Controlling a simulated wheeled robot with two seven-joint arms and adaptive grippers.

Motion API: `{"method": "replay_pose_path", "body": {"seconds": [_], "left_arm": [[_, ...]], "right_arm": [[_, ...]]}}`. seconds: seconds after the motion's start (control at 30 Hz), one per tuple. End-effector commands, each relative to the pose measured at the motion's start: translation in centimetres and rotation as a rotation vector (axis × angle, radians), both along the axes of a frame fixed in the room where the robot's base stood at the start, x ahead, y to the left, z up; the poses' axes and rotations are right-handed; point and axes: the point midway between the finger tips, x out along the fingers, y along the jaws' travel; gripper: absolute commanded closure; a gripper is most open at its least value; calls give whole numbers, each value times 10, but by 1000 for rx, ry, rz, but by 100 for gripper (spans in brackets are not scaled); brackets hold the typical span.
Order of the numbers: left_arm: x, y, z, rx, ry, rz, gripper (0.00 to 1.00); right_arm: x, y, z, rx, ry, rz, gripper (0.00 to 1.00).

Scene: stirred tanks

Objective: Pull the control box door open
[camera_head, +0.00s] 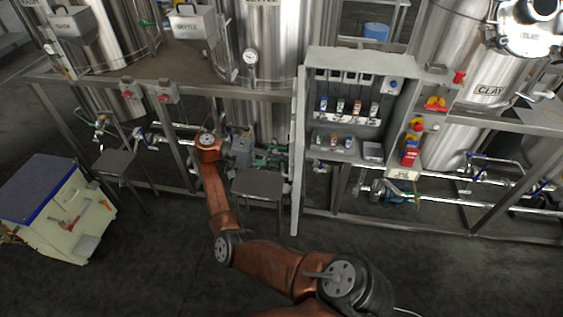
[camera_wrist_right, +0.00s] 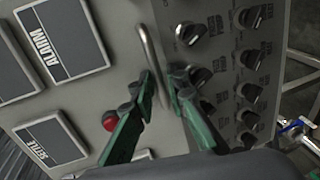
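The grey control box (camera_head: 345,150) stands open in the head view, with its inside showing. Its door (camera_head: 298,150) is swung wide out to the left and shows nearly edge-on. In the wrist view the door's outer face (camera_wrist_right: 100,95) carries a bar handle (camera_wrist_right: 148,45). My right gripper (camera_wrist_right: 162,85) has its green fingers close on both sides of this handle and looks shut on it. In the head view the right gripper (camera_head: 268,157) is at the left side of the door; its fingertips are hard to make out. My left gripper is not in view.
Rows of black knobs (camera_wrist_right: 250,90), a red button (camera_wrist_right: 110,120) and label plates lie near the handle. A dark stool (camera_head: 258,185) is below my right gripper. A cream cabinet (camera_head: 60,210) stands at left. Steel frames and pipes run behind. The front floor is clear.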

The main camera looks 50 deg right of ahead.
Motion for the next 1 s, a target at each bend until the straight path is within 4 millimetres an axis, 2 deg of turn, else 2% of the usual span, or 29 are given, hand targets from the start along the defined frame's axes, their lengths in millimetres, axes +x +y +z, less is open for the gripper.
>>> {"method": "replay_pose_path", "body": {"seconds": [0.17,0.47,0.8,1.0], "left_arm": [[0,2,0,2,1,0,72],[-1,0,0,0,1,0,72],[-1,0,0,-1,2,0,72],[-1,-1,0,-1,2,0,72]], "right_arm": [[8,5,2,4,-1,0,86],[44,29,11,5,-3,5,86],[61,40,15,1,0,1,86],[63,41,16,0,0,2,86]]}}
